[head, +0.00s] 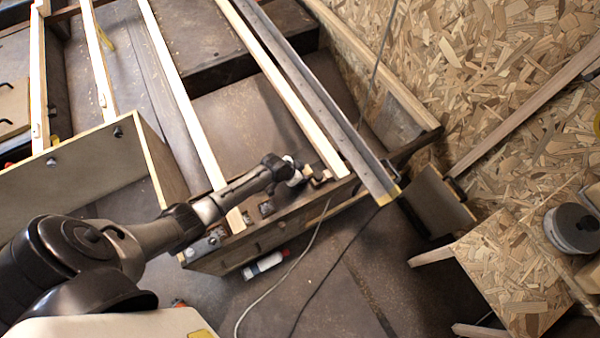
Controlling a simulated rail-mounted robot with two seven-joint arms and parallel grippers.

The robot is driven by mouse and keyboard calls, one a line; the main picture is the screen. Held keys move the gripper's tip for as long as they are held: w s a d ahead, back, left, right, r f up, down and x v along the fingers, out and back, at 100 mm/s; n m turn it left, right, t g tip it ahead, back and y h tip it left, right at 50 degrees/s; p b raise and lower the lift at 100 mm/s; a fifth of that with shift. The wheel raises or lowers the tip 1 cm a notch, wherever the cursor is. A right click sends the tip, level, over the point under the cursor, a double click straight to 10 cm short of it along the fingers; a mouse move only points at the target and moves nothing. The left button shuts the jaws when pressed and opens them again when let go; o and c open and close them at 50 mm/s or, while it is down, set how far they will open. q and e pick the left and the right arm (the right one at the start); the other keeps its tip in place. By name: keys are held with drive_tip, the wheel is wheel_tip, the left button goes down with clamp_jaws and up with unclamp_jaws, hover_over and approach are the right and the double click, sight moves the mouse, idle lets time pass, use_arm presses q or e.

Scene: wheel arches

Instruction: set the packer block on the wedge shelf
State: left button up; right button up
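My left arm reaches in from the left. Its gripper (308,178) is over the front beam of the dark bench frame, near the ends of the pale wooden rails. The fingers are small and dark here, and I cannot tell whether they are open or shut, or whether they hold anything. A small brownish piece beside the fingertips may be the packer block, but it is too small to be sure. I cannot single out the wedge shelf; small dark fittings sit along the front beam (285,212). My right gripper is not in view.
Pale rails (285,85) and a grey metal rail (330,105) run across the bench. A large grey panel box (90,170) stands at left. A chipboard-topped table (510,265) is at lower right.

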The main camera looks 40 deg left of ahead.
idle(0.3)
use_arm(q)
drive_tip(key=o, duration=1)
drive_tip(key=shift+a, duration=0.2)
drive_tip(key=shift+d, duration=0.1)
